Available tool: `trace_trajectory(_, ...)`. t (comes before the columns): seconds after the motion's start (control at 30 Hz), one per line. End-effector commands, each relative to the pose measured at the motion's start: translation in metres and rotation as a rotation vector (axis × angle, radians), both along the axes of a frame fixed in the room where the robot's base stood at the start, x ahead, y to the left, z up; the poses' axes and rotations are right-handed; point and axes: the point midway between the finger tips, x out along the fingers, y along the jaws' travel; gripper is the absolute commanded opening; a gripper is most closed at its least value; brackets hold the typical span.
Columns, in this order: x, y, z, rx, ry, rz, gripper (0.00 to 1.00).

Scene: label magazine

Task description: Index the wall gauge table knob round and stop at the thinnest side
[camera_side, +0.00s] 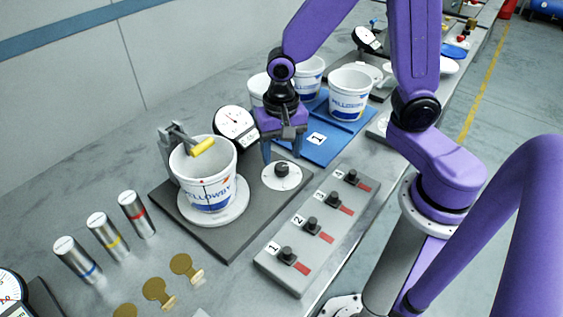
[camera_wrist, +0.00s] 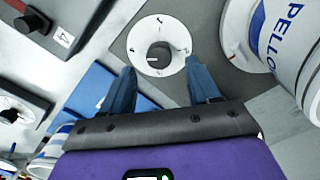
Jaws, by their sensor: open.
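The gauge table's dark knob (camera_side: 281,169) stands on a round white dial plate (camera_side: 291,182) at the right of the dark base. In the wrist view the knob (camera_wrist: 159,54) sits within the marked white ring, with a light pointer line. My gripper (camera_side: 282,152) is open above the knob, pointing down. In the wrist view its fingertips (camera_wrist: 159,70) lie either side of the dial, apart from the knob. A white cup (camera_side: 205,185) stands upright on the round turntable (camera_side: 213,216). The gauge face (camera_side: 236,123) is too small to read.
A grey block with several black knobs and red tabs (camera_side: 318,228) lies right of the base. More cups (camera_side: 350,95) stand on a blue mat (camera_side: 324,150) behind.

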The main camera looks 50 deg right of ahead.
Motion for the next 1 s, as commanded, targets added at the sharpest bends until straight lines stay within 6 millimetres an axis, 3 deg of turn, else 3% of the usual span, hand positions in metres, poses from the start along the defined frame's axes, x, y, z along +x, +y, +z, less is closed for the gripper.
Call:
trace_trajectory(0.3,-0.001,-0.001,-0.035,-0.003,0.003,0.0,0.61)
trace_trajectory(0.73,0.0,0.0,-0.041,-0.001,0.001,0.0,0.61)
trace_trajectory(0.77,0.0,0.0,-0.041,-0.001,0.001,0.0,0.58)
trace_trajectory(0.9,0.0,0.0,-0.041,-0.001,0.001,0.001,0.12)
trace_trajectory(0.93,0.0,0.0,-0.041,-0.001,0.001,0.001,0.05)
trace_trajectory(1.0,0.0,0.0,-0.041,0.0,0.0,0.001,0.05)
